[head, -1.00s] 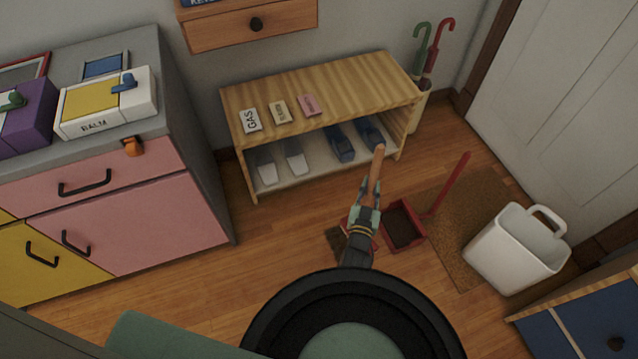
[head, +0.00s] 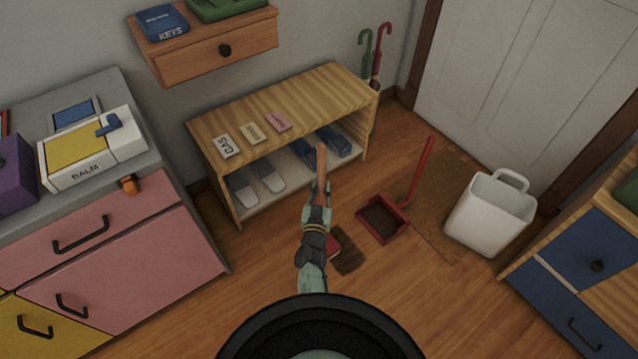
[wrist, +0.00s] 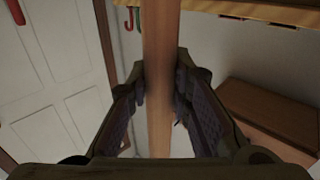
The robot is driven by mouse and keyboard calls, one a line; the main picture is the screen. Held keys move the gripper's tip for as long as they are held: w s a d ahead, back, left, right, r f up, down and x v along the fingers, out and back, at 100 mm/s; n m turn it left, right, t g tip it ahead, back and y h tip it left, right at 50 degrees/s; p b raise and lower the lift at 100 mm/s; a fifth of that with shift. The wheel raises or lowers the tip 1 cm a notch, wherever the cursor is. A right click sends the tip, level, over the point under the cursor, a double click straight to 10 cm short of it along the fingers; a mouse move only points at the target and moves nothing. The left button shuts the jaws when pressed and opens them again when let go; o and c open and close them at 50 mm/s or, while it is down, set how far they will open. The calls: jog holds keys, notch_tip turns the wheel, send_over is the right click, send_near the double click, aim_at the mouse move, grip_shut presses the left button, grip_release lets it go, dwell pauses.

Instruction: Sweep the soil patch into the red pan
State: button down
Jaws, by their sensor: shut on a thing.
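My gripper (head: 317,195) is shut on the wooden handle (head: 321,162) of a brush, and the handle runs upright between the fingers in the wrist view (wrist: 160,35). A bit of the red brush head (head: 333,246) shows low beside my wrist; the rest is hidden behind it. The dark brown soil patch (head: 348,259) lies on the floor just right of my wrist, touching or overlapping the red head in the picture. The red pan (head: 383,219) lies on the floor right of the patch, its long handle slanting up. Its inside looks dark; I cannot tell whether it holds soil.
A wooden shoe bench (head: 290,105) stands behind my gripper. A white bin (head: 490,218) and a brown doormat (head: 437,215) are right of the pan. A pink cabinet (head: 110,265) is at left, a blue drawer unit (head: 590,260) at right. Bare floor lies around the patch.

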aim_at(319, 203)
jog(key=shift+w+r+h, duration=0.1)
jog(key=shift+w+h, duration=0.2)
jog(key=shift+w, duration=0.6)
notch_tip(319, 203, down, 7)
jog(key=b, duration=0.5)
jog(key=shift+b, duration=0.4)
jog(key=c, duration=2)
grip_release()
grip_shut()
jog(key=shift+d+r, duration=0.1)
